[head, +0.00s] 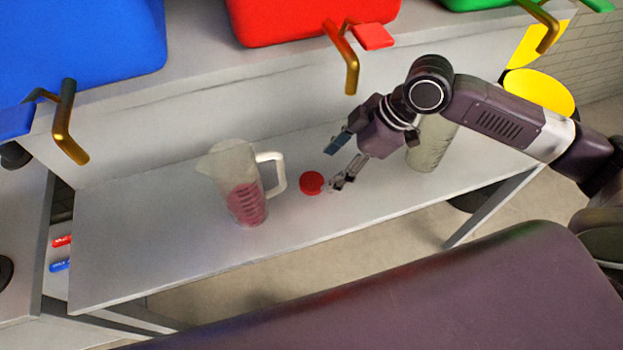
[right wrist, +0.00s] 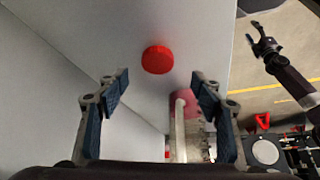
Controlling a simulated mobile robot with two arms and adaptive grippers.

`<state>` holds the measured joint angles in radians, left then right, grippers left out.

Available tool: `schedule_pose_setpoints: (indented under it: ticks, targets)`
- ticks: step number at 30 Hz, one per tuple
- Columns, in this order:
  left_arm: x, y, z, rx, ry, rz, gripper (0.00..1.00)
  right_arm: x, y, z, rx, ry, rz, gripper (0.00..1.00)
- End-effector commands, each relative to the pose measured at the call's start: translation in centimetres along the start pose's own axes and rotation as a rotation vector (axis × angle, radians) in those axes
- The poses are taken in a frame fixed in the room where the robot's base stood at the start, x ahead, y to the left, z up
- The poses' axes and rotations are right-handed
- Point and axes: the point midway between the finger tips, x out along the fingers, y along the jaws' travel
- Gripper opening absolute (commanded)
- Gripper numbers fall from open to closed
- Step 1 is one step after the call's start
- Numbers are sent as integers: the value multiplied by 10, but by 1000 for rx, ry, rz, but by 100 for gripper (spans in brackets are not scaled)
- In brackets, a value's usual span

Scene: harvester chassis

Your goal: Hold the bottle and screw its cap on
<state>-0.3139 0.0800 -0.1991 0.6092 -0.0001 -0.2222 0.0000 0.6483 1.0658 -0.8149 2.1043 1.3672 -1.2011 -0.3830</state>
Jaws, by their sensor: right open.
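A red round cap (head: 312,183) lies flat on the grey table, right of the jug. My right gripper (head: 337,165) is open and empty just right of the cap, above the table. In the right wrist view the cap (right wrist: 158,60) shows ahead of the two open fingers (right wrist: 160,80), roughly centred between them and not gripped. A pale translucent container (head: 431,145), which may be the bottle, stands upright behind my right arm; its top is hidden. My left gripper (right wrist: 264,45) shows small at the right wrist view's upper right; its opening is unclear.
A translucent jug (head: 243,190) with pink liquid and a white handle stands left of the cap. The table (head: 130,245) is bare at its left and front. Blue (head: 75,45) and red (head: 300,15) bins stand on the ledge behind, with brass-coloured handles sticking out.

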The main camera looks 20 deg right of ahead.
Motion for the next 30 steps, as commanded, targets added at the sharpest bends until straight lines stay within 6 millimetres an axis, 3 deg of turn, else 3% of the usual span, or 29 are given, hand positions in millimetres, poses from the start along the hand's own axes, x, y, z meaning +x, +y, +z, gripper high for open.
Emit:
schedule_pose_setpoints:
  ticks: [4,12,22,30]
  targets:
    - [-1,-1,-8,0,10,-1,50,15,0,-1,0,2,-2,60]
    - [-1,-4,-30,1,44,-5,50,16,0,0,0,1,0,60]
    - [-8,-3,-21,2,30,-3,50,59,3,1,0,2,-3,60]
    - [-8,-2,-18,2,24,-2,50,68,3,2,-2,0,0,60]
